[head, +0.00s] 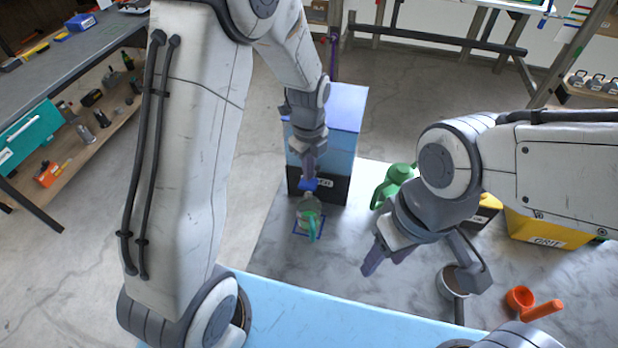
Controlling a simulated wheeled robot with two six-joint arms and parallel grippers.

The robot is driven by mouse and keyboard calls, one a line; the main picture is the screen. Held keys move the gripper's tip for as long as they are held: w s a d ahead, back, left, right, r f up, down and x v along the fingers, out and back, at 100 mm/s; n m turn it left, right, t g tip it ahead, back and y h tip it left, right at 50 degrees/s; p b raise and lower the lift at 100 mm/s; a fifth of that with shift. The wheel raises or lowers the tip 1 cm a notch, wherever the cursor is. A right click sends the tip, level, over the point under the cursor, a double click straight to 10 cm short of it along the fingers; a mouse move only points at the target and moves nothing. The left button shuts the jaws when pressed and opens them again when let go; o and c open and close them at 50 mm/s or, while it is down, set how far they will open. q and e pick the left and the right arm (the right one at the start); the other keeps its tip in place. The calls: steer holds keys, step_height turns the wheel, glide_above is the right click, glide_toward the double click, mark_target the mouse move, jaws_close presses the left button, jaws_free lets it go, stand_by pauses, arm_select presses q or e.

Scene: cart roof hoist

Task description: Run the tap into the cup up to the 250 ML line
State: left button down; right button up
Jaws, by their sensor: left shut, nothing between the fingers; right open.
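The cup (309,212), clear with a green handle, stands on a blue square outline (296,234) on the marbled table, below the tap. Its level and markings are too small to read. The tap (309,185) shows as a blue piece at the front of a tall blue tank (342,150) with a black lower front. My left gripper (309,174) is shut and empty, with its tips right at the blue tap piece; I cannot tell if they touch. My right gripper (386,260) is open and empty over the table, right of the cup.
A green jug (390,187) stands behind my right gripper. A pot with brown contents (453,282), an orange scoop (530,302) and a yellow bin marked GRIT (545,233) are on the right. The table's front left is clear.

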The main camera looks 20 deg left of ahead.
mark_target(309, 182)
stand_by(0.4)
arm_select(q)
steer(key=shift+f+b, duration=1.55)
steer(key=shift+f, duration=0.7)
steer(key=shift+r, duration=0.1)
stand_by(5.2)
